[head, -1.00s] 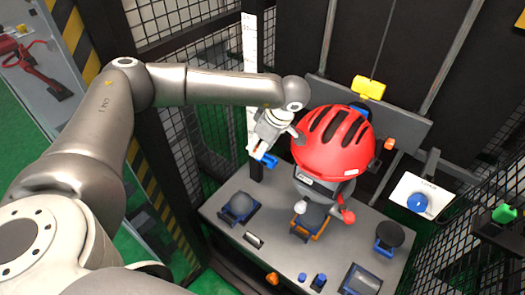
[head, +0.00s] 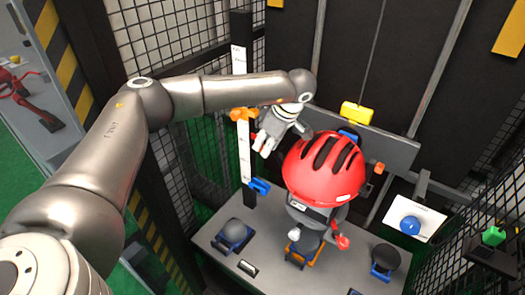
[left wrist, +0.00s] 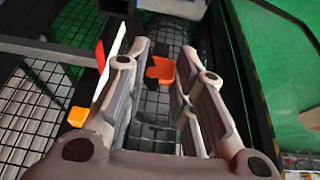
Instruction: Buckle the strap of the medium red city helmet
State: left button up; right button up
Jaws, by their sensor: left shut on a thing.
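The red helmet (head: 322,168) with dark vents sits on a grey headform above the table in the head view. A small red piece (head: 342,242) and a pale piece (head: 296,232) show below its front rim; I cannot tell which are strap parts. My left gripper (head: 262,149) is left of the helmet, apart from it, beside the white ruler post. In the left wrist view, my left gripper (left wrist: 162,55) has an orange piece (left wrist: 160,69) between its fingertips, and is shut on it. The buckle is not clearly visible. My right gripper is out of view.
The table (head: 210,240) bears dark domed parts (head: 234,231) on the left and right. The ruler post (head: 241,150) carries an orange marker (head: 243,114) and a blue clip (head: 260,186). A blue button (head: 410,225) is at right. Mesh cage walls stand close on both sides.

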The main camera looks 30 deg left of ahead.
pick_arm(q)
jog(key=w+d+r, duration=0.2)
jog(key=w+d, duration=0.2)
jog(key=shift+w+r+p, duration=0.25)
jog(key=shift+r+p, duration=0.05)
jog(key=shift+p, duration=0.1)
dwell(0.5)
jog(key=shift+d+f, duration=0.15)
jog(key=shift+f, duration=0.35)
dwell(0.7)
jog(key=shift+f+b, duration=0.7)
jog(key=shift+f, duration=0.1)
jog(key=shift+s+f, duration=0.1)
jog(key=shift+f, duration=0.25)
jog(key=shift+d+f+b, duration=0.1)
jog(key=shift+f+b, duration=0.2)
jog(key=shift+f, duration=0.1)
